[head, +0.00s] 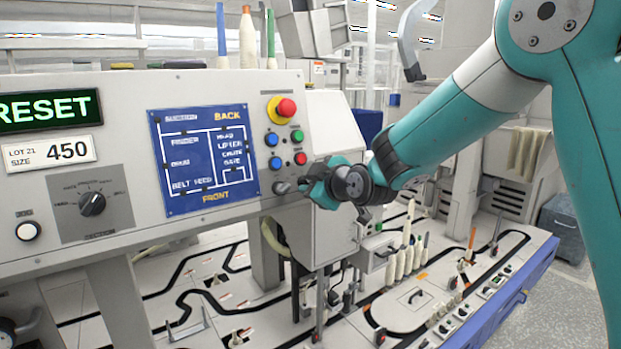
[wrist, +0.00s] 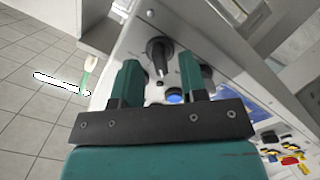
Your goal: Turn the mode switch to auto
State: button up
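A small grey switch knob (head: 283,188) sticks out low on the right end of the control panel, below the coloured buttons. I take it as the mode switch; its label and setting cannot be read. It shows as a dark knob (wrist: 159,52) in the wrist view. My gripper (head: 308,188) is right beside it in the head view. In the wrist view my gripper (wrist: 160,78) is open, with its two teal fingers apart on either side of the knob's line. Neither finger visibly grips it, and contact cannot be told.
A red mushroom button (head: 286,108) and several small buttons sit above the knob. A blue button (wrist: 174,97) shows between my fingers. A larger black selector (head: 92,204) is at the panel's left. A track table (head: 400,312) with bobbins and pegs stands below.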

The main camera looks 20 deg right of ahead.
jog(key=shift+w+a+f, duration=0.2)
jog(key=shift+w, duration=0.45)
grip_shut()
